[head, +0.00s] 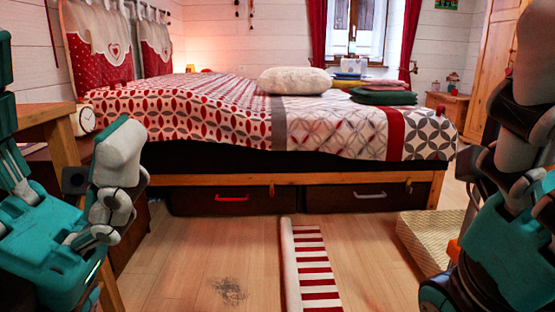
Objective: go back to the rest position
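My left arm (50,240) is close to the camera at the left edge, with teal housings and grey jointed parts. A pale rounded part of it rises beside the nightstand. My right arm (505,240) is at the right edge, raised and bent, with teal and dark grey parts. Both arms are cut off by the picture's edges. I cannot make out the fingertips of either gripper or whether they are open. I see no object held by either arm.
A bed (240,110) with a red, white and grey cover fills the middle. A clock (83,119) stands at the left, near a wooden table leg (65,150). A striped rug (312,270) lies on the floor. A woven box (430,240) is near my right arm. The floor ahead is mostly clear.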

